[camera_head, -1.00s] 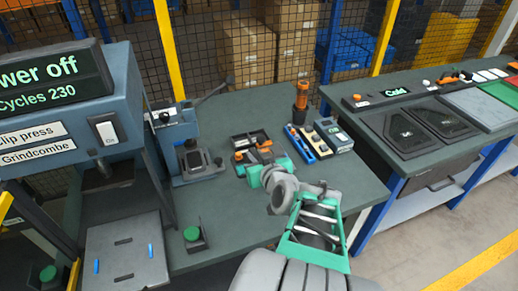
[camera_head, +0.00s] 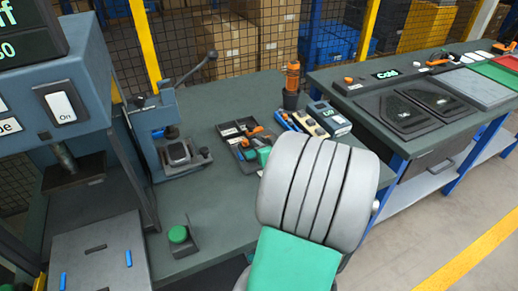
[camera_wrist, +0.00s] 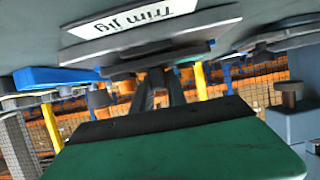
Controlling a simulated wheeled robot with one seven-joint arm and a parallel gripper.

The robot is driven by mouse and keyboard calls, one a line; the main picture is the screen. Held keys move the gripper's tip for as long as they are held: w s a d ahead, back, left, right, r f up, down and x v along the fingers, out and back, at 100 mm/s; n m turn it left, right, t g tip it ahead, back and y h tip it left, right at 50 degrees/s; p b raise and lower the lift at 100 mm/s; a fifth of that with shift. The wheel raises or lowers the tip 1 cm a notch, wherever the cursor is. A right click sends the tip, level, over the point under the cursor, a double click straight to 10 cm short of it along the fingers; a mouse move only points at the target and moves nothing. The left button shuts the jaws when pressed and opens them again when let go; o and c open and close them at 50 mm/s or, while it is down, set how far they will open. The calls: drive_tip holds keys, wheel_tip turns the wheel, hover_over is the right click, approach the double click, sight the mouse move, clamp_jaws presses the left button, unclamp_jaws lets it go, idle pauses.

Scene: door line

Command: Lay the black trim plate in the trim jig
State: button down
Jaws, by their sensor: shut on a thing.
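The trim jig shows upside down in the wrist view, with its white "Trim jig" label (camera_wrist: 130,18) close to the camera at the top. In that view my gripper (camera_wrist: 158,78) has its dark fingers close together, reaching toward the jig. They are shut on a dark thin piece that I take for the black trim plate (camera_wrist: 165,58); its outline blends with the grey and dark layers by the jig. I cannot tell whether the plate touches the jig. In the head view my arm hides most of the gripper and whatever is in it.
A lever press (camera_head: 178,155) stands left of my gripper. A dark tray with orange pieces (camera_head: 240,130), a blue tray (camera_head: 286,120) and an orange-handled tool (camera_head: 292,85) are behind. A green button (camera_head: 178,234) stands near the front edge. A clip press (camera_head: 75,115) is at left.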

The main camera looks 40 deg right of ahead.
drive_tip(key=shift+s+f, duration=0.1)
drive_tip(key=shift+f, duration=0.15)
drive_tip(key=c, duration=1.3)
unclamp_jaws()
drive_tip(key=v, duration=1.1)
drive_tip(key=shift+s, duration=0.1)
drive_tip(key=shift+s+a+r, duration=0.15)
drive_tip(key=shift+s+a, duration=0.05)
drive_tip(key=shift+s, duration=0.15)
